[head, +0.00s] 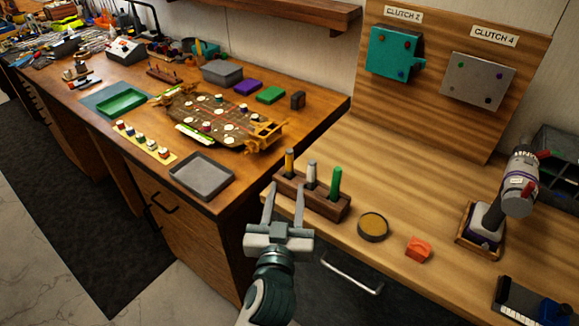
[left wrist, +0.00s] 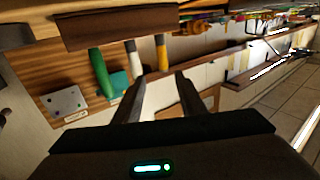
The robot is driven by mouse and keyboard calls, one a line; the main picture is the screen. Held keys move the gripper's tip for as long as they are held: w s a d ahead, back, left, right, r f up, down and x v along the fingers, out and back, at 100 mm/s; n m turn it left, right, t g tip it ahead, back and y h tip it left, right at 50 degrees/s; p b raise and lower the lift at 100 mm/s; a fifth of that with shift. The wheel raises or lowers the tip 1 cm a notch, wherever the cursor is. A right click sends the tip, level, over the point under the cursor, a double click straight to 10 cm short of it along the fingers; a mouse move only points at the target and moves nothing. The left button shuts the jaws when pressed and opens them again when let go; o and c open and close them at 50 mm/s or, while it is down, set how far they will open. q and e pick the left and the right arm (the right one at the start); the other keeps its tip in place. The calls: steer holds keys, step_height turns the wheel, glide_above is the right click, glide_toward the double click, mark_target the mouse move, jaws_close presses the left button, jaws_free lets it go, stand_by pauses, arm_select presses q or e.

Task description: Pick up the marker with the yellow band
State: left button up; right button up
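The yellow-banded marker (head: 290,161) stands upright at the left end of a dark wooden holder (head: 323,203). A pale grey marker (head: 311,173) and a green marker (head: 335,183) stand in the same holder. My left gripper (head: 285,193) is open and empty at the holder's front left side. In the left wrist view, the yellow-banded marker (left wrist: 161,52) lies beyond and between the two spread fingertips (left wrist: 160,77), apart from them. The pale marker (left wrist: 133,58) is near the left finger, and the green one (left wrist: 100,72) is farther left. My right gripper is not seen.
A round brown-topped tin (head: 373,227) and an orange block (head: 418,249) sit right of the holder. A grey device with a purple band (head: 517,190) stands farther right. A grey tray (head: 202,175) and a game board are on the left bench. Clutch panels stand behind.

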mark_target(291, 159)
arm_select(q)
steer(key=w+p, duration=0.1)
steer(key=w, duration=0.2)
steer(key=w+p, duration=0.1)
steer(key=w, duration=0.3)
steer(key=w+d+p, duration=0.1)
steer(key=w, duration=0.3)
steer(key=shift+w+p, duration=0.1)
steer(key=shift+p, duration=0.2)
steer(key=shift+w, duration=0.15)
steer(key=shift+w, duration=0.1)
steer(key=shift+w+p, duration=0.55)
steer(key=shift+w, duration=0.05)
steer(key=w, duration=0.1)
steer(key=w+p, duration=0.1)
steer(key=shift+w+f, duration=0.2)
steer(key=shift+w, duration=0.2)
steer(key=shift+w+f, duration=0.1)
steer(key=shift+w, duration=0.4)
steer(key=shift+c, duration=0.2)
